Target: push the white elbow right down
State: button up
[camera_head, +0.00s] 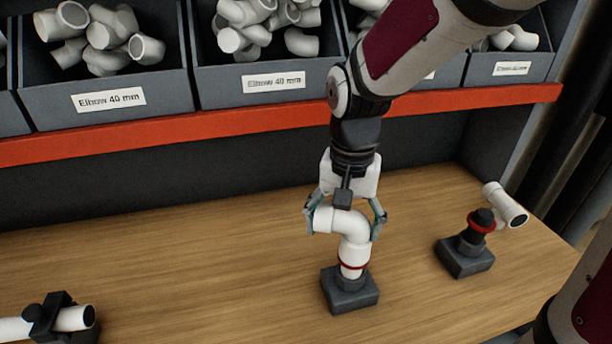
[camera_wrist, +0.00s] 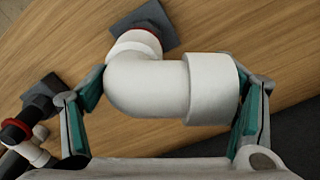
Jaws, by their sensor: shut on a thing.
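A white elbow (camera_head: 350,224) sits upright over a dark square block (camera_head: 349,294) on the wooden bench. A red ring (camera_head: 353,265) shows at the lower end of the white part, just above the block. My gripper (camera_head: 345,214) is shut on the elbow from above, a finger on each side. In the wrist view the elbow (camera_wrist: 165,88) lies between the teal finger pads, its wide socket toward the right finger. The block (camera_wrist: 148,22) and part of the red ring (camera_wrist: 146,36) show behind it. How deep the elbow sits is hidden inside the joint.
A clamped white pipe (camera_head: 73,319) lies at the lower left. Bins of elbows (camera_head: 270,55) stand above an orange shelf edge (camera_head: 240,122).

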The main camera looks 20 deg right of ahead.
jog(key=shift+f, duration=0.55)
jog(key=o, duration=1.3)
notch_tip(320, 180, up, 12)
jog(key=shift+f, duration=0.1)
jog(key=shift+s+d+r, duration=0.1)
jog(key=shift+s+r, duration=0.1)
jog(key=shift+s, duration=0.05)
jog(key=s+d+n+t, duration=0.2)
jog(key=s+n+t, duration=0.2)
jog(key=s, duration=0.7)
jog(key=shift+s+f+n+t, duration=0.2)
jog(key=shift+f+n+t, duration=0.2)
jog(key=shift+n, duration=0.6)
